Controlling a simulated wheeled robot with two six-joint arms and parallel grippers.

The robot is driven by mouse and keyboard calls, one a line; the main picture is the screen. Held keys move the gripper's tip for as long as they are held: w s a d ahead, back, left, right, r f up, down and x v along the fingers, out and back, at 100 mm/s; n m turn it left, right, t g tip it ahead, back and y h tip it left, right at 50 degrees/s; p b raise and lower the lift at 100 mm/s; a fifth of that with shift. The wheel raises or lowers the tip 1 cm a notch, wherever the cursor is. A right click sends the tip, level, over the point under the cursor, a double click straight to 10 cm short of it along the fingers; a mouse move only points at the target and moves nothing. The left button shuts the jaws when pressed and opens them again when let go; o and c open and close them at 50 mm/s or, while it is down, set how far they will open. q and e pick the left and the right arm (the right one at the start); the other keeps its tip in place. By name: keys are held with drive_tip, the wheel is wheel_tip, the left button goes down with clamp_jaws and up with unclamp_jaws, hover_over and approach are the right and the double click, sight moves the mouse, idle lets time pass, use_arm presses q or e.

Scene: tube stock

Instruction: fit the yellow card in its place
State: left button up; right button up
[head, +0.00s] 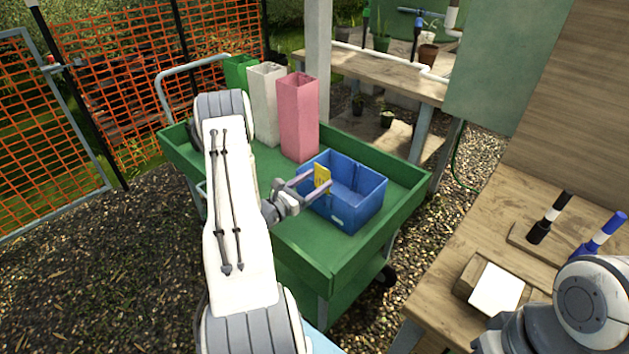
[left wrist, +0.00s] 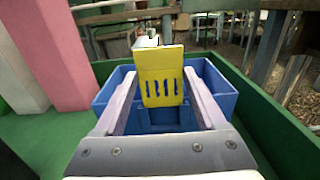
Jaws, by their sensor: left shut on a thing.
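The yellow card (head: 322,177) is held upright between the fingers of my left gripper (head: 309,186), which is shut on it. In the left wrist view the card (left wrist: 161,76) has a row of dark blue marks on its face, between the fingertips of the left gripper (left wrist: 160,92). The card is at the blue box (head: 367,211) on the green cart; the box (left wrist: 222,98) shows behind and around it in the left wrist view. I cannot tell whether the card touches the box. My right gripper is not in view.
The green cart (head: 292,249) also carries pink (head: 298,117), white (head: 266,103) and green (head: 238,75) upright square tubes. A wooden bench (head: 437,280) at the right holds a white-topped block (head: 497,290) and black (head: 549,216) and blue (head: 599,236) tubes. The cart floor left of the box is clear.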

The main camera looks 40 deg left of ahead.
use_arm(q)
drive_tip(key=shift+f, duration=0.15)
drive_tip(key=shift+f+b, duration=1.05)
drive_tip(key=shift+f, duration=0.2)
drive_tip(key=o, duration=1.2)
drive_tip(key=shift+o, duration=0.2)
drive_tip(key=s, duration=1)
drive_tip(key=shift+s+a, duration=0.25)
drive_tip(key=shift+a, duration=0.15)
